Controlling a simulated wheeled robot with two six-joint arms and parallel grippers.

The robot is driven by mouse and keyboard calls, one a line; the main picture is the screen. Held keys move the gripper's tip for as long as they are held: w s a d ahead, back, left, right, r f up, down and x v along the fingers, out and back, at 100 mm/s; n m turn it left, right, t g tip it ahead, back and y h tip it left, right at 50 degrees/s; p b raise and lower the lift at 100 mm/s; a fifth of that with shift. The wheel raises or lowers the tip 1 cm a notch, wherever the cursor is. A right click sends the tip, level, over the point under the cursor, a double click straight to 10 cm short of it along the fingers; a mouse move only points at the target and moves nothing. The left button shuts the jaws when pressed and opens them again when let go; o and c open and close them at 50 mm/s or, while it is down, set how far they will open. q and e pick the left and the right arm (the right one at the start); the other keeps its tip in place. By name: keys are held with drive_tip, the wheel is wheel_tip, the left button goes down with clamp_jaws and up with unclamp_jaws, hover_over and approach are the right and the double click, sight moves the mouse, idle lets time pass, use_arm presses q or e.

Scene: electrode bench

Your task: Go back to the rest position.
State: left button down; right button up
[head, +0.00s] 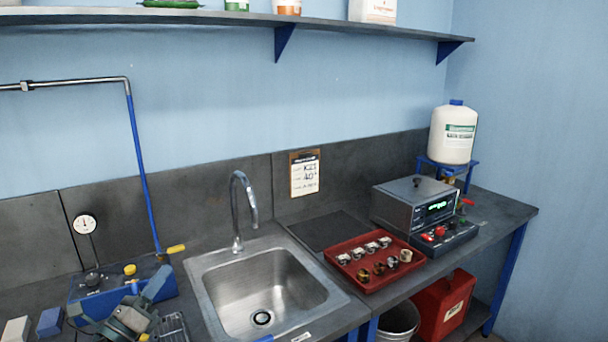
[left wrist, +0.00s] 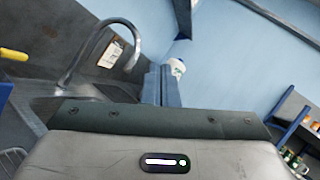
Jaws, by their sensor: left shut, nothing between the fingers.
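My left gripper (head: 157,281) is at the lower left of the head view, over the bench left of the sink. In the left wrist view its two blue-grey fingers (left wrist: 160,85) are together, with nothing between them. My right gripper is in neither view.
A blue box (head: 85,306) with a dial gauge (head: 85,224) and a yellow-handled blue pipe (head: 143,180) are close to my left gripper. To the right are a steel sink (head: 205,292) with a tall tap (head: 238,215), a red tray (head: 343,275) of several small parts, and a grey meter (head: 400,206).

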use_arm(q)
drive_tip(key=s+a+f+n+g+y, duration=0.2)
drive_tip(key=s+f+n+y, duration=0.2)
drive_tip(key=n, duration=0.5)
drive_tip(key=s+a+f+n+g+y, duration=0.2)
drive_tip(key=s+f+n+y, duration=0.3)
drive_tip(key=f+n, duration=0.3)
drive_tip(key=s+a+f+n+g+y, duration=0.3)
drive_tip(key=s+f+n+y, duration=0.2)
drive_tip(key=n, duration=0.5)
drive_tip(key=shift+s+f+n+y, duration=0.3)
drive_tip(key=shift+f+y, duration=0.15)
drive_tip(key=shift+y, duration=0.35)
drive_tip(key=s+d+f+n+g+h, duration=0.2)
drive_tip(key=s+d+f+g, duration=0.15)
drive_tip(key=s, duration=0.35)
drive_tip(key=s+d+f+n+g+h, duration=0.1)
drive_tip(key=s+d+f+n+g, duration=0.1)
drive_tip(key=s+d+f+g, duration=0.3)
drive_tip(key=s+d+f+n+g+h, duration=0.1)
drive_tip(key=s+f+n+h, duration=0.15)
drive_tip(key=s, duration=0.55)
drive_tip(key=w+a+f+g, duration=0.1)
drive_tip(key=a+f+g, duration=0.15)
drive_tip(key=f, duration=2.65)
drive_tip(key=s+a+f, duration=0.2)
drive_tip(key=s+f, duration=1.7)
drive_tip(key=f, duration=0.1)
drive_tip(key=shift+f, duration=0.4)
